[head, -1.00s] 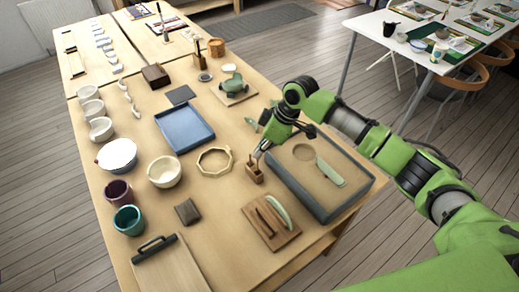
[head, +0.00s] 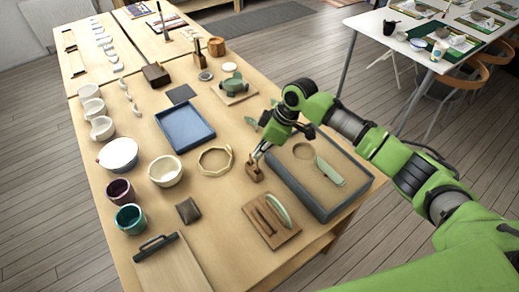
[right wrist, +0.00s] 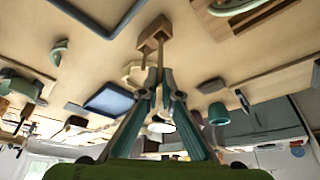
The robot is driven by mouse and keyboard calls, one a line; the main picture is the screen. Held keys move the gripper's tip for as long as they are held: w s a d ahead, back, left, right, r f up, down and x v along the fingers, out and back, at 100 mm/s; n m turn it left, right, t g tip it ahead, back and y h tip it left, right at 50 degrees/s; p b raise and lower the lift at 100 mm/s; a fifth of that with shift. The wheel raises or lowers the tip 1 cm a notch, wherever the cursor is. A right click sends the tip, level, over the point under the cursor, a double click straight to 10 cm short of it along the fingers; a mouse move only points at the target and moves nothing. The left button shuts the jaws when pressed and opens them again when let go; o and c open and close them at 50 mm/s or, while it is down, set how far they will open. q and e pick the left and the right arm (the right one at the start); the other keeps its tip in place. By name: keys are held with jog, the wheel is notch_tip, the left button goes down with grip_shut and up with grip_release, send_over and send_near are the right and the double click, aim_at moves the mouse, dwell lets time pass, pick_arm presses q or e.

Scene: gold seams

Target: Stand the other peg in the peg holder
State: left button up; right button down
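The peg holder, a small brown wooden block (head: 254,174), stands on the table just left of the grey-rimmed tray. It also shows at the top of the right wrist view (right wrist: 149,40). My right gripper (head: 261,153) is directly above it, pointing down. In the right wrist view its fingers (right wrist: 160,78) are closed around a thin wooden peg (right wrist: 161,58). The peg's far end meets the block; I cannot tell how deep it sits. I cannot make out a second peg clearly. My left gripper is not in view.
The grey-rimmed tray (head: 362,190) lies right of the holder. A wooden board (head: 284,236) with a dark tool and a pale green piece is in front. A pale octagonal frame (head: 229,165) and blue tray (head: 211,137) are to the left.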

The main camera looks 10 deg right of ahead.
jog(key=shift+f+b, duration=0.8)
jog(key=shift+f, duration=1.4)
dwell(1.6)
jog(key=c, duration=1.7)
grip_release()
jog(key=shift+r, duration=0.15)
jog(key=shift+r+p, duration=2.8)
jog(key=shift+r, duration=0.05)
